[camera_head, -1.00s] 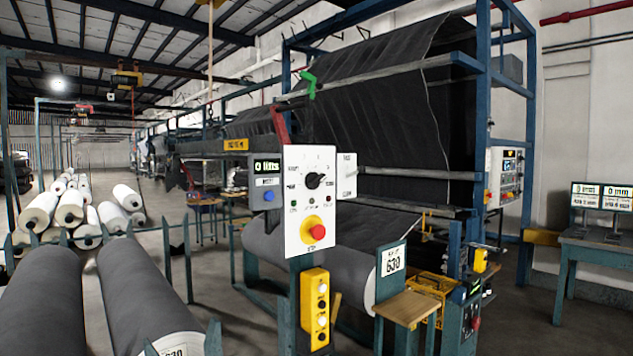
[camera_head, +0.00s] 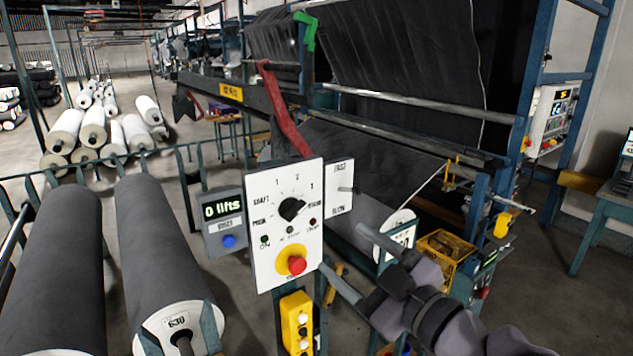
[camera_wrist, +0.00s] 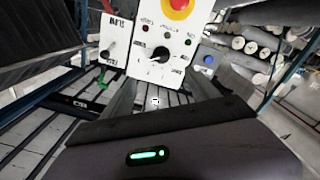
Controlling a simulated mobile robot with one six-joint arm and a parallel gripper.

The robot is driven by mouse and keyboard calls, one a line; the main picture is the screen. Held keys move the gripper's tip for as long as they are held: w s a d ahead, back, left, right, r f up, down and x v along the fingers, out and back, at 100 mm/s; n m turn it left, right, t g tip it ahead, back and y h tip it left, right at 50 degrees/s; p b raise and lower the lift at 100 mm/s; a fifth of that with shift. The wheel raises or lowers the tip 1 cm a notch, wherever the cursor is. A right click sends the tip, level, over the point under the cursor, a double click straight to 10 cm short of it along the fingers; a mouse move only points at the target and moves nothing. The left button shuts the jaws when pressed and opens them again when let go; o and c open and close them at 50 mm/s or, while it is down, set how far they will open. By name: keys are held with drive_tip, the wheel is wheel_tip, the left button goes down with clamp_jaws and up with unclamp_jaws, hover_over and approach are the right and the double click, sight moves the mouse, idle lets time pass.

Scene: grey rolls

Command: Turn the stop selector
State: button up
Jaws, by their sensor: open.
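The black rotary selector knob (camera_head: 292,208) is on the white control panel (camera_head: 262,270), with printed positions around it. I cannot read for sure which mark it points to. In the wrist view the panel appears upside down, and the knob (camera_wrist: 159,55) is near the top centre. A red button (camera_head: 296,264) on a yellow base is below the knob. My gripper (camera_head: 341,249) is open and empty, its two fingers apart and pointing at the panel from the lower right. It looks clear of the knob, but the exact gap cannot be told.
A grey box with a "0 lifts" display (camera_head: 223,210) and a blue button adjoins the panel's left. A FAST/SLOW lever plate (camera_head: 340,187) is at its right. A yellow button box (camera_head: 297,322) hangs below. Large grey rolls (camera_head: 165,250) lie at left.

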drive_tip(key=p, duration=0.7)
approach(298, 213)
drive_tip(key=p+x, duration=0.1)
drive_tip(key=x, duration=0.8)
drive_tip(key=shift+w, duration=0.1)
drive_tip(key=shift+a, duration=0.1)
drive_tip(key=c, duration=1.4)
